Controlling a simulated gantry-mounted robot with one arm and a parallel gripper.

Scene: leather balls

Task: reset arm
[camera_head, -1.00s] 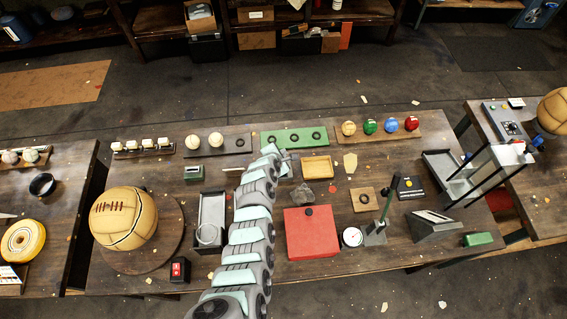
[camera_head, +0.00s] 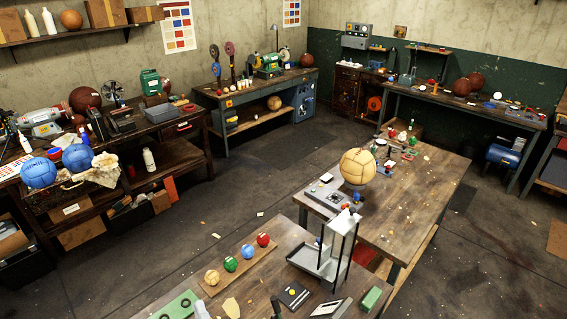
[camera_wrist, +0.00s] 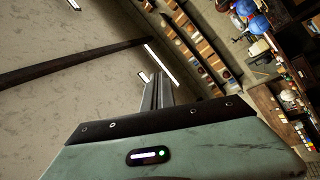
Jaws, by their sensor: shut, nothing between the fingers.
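My gripper (camera_wrist: 157,93) shows in the wrist view, with its narrow fingers together above the grey-green housing (camera_wrist: 170,150). Nothing is between the fingers. It points out into the room, toward a pale surface with bright light strips (camera_wrist: 160,66), and touches nothing that I can see. In the head view my gripper cannot be made out, and most of my arm is out of the picture.
A second table (camera_head: 425,205) carries a large tan ball (camera_head: 358,166). Benches line the walls; the dark floor between is open.

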